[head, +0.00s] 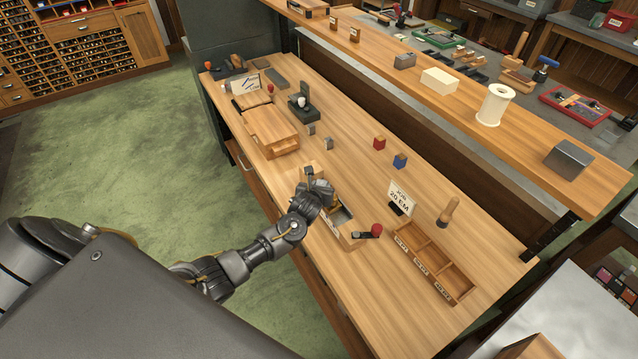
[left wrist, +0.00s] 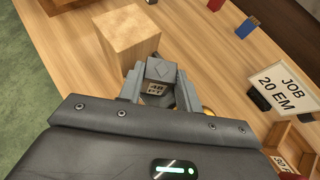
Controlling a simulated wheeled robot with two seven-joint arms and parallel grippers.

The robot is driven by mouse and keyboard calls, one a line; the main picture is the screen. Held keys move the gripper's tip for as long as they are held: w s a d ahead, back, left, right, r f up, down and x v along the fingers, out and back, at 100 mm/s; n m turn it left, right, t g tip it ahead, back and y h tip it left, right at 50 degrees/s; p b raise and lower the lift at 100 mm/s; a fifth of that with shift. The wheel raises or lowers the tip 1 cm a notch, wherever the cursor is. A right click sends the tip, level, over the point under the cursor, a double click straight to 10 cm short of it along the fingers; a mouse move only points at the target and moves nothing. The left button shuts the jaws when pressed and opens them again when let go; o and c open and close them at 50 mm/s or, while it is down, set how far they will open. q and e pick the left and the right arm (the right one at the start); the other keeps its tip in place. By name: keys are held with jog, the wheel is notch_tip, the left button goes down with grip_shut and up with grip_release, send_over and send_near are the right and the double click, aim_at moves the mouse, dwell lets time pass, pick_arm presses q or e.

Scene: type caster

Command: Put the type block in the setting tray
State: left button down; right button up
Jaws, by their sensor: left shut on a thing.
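My left gripper (head: 318,188) is shut on a small grey metal type block with a diamond mark on top, seen between the fingers in the left wrist view (left wrist: 160,71). In the head view the gripper hides most of that block. It is over the workbench, beside a plain wooden block (head: 309,169), which also shows in the left wrist view (left wrist: 128,36). A wooden tray with three labelled compartments (head: 432,262) lies to the right on the bench; its compartments look empty. Its corner shows in the left wrist view (left wrist: 290,138). My right gripper is not in view.
A wooden box with a metal-lined slot (head: 349,241) and a red-knobbed tool (head: 375,230) lie between gripper and tray. A "JOB 20 EM" sign (head: 399,197) and wooden-handled tool (head: 448,211) stand behind the tray. Red (head: 379,143) and blue (head: 400,160) blocks stand farther back.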

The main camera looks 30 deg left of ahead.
pick_arm(q)
jog(key=shift+w+a+f, duration=0.15)
jog(key=shift+w+a, duration=0.2)
jog(key=shift+w, duration=0.25)
jog(key=shift+w+a+f, duration=0.1)
jog(key=shift+w+a, duration=0.05)
jog(key=shift+s+r, duration=0.3)
jog(key=shift+r, duration=0.05)
jog(key=shift+f, duration=0.15)
jog(key=c, duration=1.3)
grip_release()
jog(key=shift+w+a+f, duration=0.1)
jog(key=shift+f, duration=0.1)
jog(key=shift+o, duration=0.2)
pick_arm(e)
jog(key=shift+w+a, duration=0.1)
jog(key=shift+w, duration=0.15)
pick_arm(q)
jog(key=shift+r, duration=0.2)
